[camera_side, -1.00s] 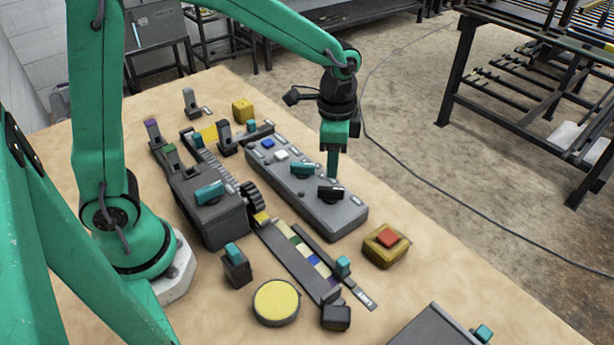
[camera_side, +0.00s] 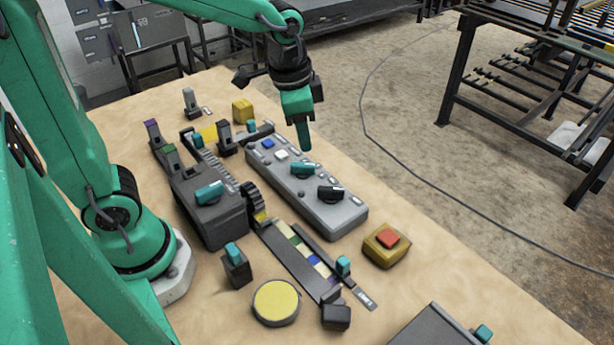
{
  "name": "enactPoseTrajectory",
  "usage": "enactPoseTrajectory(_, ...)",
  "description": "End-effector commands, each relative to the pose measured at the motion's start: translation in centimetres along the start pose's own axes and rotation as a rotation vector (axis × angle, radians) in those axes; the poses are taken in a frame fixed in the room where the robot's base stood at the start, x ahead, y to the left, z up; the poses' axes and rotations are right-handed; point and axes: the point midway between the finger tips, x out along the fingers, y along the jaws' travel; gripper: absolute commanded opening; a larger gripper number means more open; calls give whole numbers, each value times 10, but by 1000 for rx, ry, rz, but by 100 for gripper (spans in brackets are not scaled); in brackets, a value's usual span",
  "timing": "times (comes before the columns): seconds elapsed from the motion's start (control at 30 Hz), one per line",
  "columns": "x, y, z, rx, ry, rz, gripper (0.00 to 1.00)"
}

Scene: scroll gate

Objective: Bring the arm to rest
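My gripper (camera_side: 304,138) hangs above the far part of the grey control panel (camera_side: 335,217), pointing down and a little tilted. Its teal fingers look like one narrow piece from this side, so I cannot tell whether they are open or shut. I see no object held below them. The tips look apart from the panel. The panel carries a blue button (camera_side: 267,144), a white button (camera_side: 281,155), a teal knob (camera_side: 303,169) and a black knob (camera_side: 330,194).
A grey box with a teal handle (camera_side: 209,192) and a colour-striped track (camera_side: 299,250) stand left of the panel. A yellow box with a red button (camera_side: 387,239) is at right; a round yellow pad (camera_side: 276,303) is in front.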

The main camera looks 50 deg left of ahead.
Motion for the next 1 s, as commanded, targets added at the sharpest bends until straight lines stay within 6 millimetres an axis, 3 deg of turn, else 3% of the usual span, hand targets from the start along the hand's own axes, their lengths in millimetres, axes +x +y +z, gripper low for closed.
enactPoseTrajectory(0.2, -28, -2, 29, -134, 79, -36, 38)
enactPoseTrajectory(0.5, -54, 0, 70, -315, 186, -77, 38)
enactPoseTrajectory(0.8, -66, 5, 105, -473, 284, -106, 38)
enactPoseTrajectory(1.0, -68, 7, 115, -520, 313, -113, 38)
